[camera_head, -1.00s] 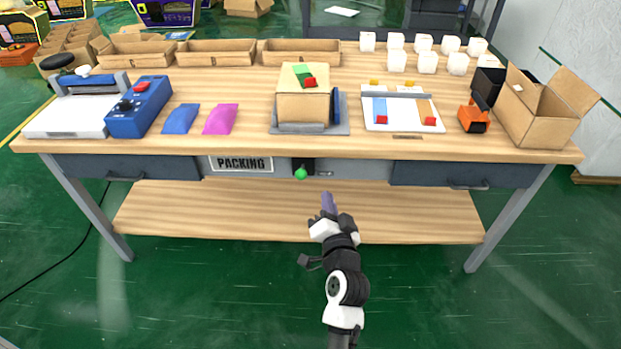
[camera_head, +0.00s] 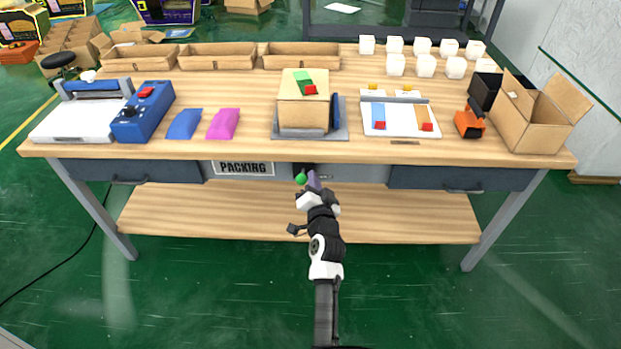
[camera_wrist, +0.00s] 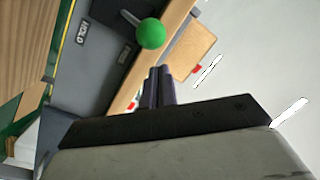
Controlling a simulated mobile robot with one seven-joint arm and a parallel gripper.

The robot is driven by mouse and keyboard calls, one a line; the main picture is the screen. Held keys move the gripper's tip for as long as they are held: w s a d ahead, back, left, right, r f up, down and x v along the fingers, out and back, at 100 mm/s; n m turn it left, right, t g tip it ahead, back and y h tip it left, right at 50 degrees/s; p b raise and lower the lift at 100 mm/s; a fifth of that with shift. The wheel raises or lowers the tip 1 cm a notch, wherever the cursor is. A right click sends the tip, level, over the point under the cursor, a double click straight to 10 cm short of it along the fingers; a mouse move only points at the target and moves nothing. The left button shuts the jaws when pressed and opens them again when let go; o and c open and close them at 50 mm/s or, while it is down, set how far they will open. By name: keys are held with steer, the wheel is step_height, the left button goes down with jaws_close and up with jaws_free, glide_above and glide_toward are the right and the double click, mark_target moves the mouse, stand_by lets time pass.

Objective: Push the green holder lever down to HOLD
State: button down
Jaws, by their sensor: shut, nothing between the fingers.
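The green holder lever shows as a round green knob (camera_head: 300,179) at the front of the packing table, right of the PACKING label. In the wrist view the green knob (camera_wrist: 151,33) sits on a short metal stem coming from a dark slot in a grey panel. A HOLD label (camera_wrist: 83,30) is on the panel to the left of the stem. My gripper (camera_head: 313,180) is shut and empty, just right of the knob in the head view. In the wrist view its closed fingertips (camera_wrist: 159,72) are near the knob, with a small visible gap.
The wooden table edge (camera_head: 420,155) runs above the panel, and a lower shelf (camera_head: 400,215) lies below. A cardboard box (camera_head: 303,110) stands on a grey stand on the tabletop above the lever. Drawers (camera_head: 440,178) flank the panel. The floor in front is clear.

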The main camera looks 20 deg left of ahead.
steer(key=shift+a+f, duration=0.45)
steer(key=shift+a, duration=0.05)
steer(key=shift+s+f, duration=0.1)
steer(key=shift+f, duration=0.05)
steer(key=shift+s+d+f+b, duration=0.1)
steer(key=shift+f+b, duration=0.2)
steer(key=shift+b, duration=0.9)
